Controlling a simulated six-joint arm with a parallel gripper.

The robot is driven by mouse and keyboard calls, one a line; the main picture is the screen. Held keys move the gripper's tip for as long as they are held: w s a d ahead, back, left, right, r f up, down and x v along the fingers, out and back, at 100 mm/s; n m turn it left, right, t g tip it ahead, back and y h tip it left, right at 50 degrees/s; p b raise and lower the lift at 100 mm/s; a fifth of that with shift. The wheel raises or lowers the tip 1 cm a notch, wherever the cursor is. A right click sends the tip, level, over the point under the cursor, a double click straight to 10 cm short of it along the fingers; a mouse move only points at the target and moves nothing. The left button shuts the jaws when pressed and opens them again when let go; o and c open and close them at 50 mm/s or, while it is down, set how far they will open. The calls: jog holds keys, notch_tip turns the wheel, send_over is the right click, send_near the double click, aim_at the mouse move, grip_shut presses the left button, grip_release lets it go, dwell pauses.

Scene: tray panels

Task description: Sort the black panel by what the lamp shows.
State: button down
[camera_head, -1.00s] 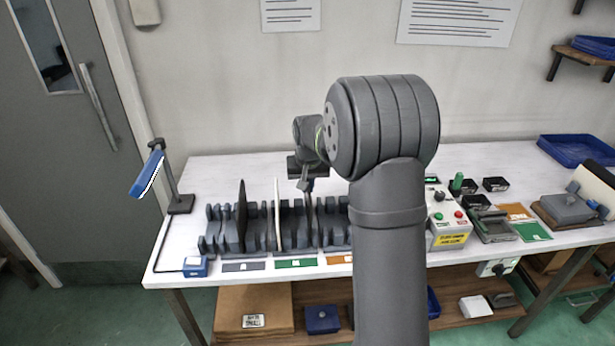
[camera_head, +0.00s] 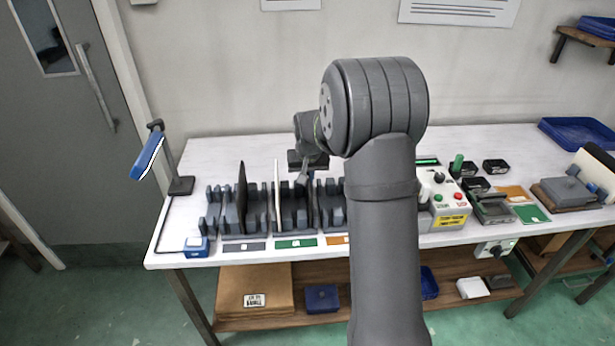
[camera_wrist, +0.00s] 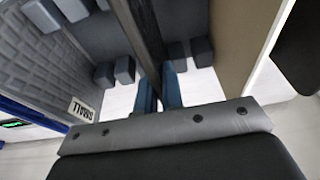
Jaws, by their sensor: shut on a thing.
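My gripper (camera_head: 308,168) is low over the rack (camera_head: 262,226) and shut on a thin dark panel (camera_head: 312,205). The panel stands upright in the rack's right part, behind the orange label. In the wrist view the dark panel (camera_wrist: 150,40) passes between the blue fingertips (camera_wrist: 158,92); its lower edge is hidden. Another black panel (camera_head: 241,195) stands in the left part, and a cream panel (camera_head: 277,190) stands in the middle part.
Grey, green and orange labels (camera_head: 296,243) lie before the rack. My arm hides the rack's right end. Black blocks (camera_head: 494,167) and a blue tray (camera_head: 578,134) are at right. The table behind the rack is clear.

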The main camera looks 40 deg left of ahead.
jog(key=shift+f, duration=0.35)
dwell(0.3)
jog(key=c, duration=1.5)
grip_release()
jog(key=v, duration=1.7)
jog(key=shift+r, duration=0.2)
jog(key=shift+f, duration=0.15)
jog(key=x, duration=1.7)
jog(key=shift+f, duration=0.1)
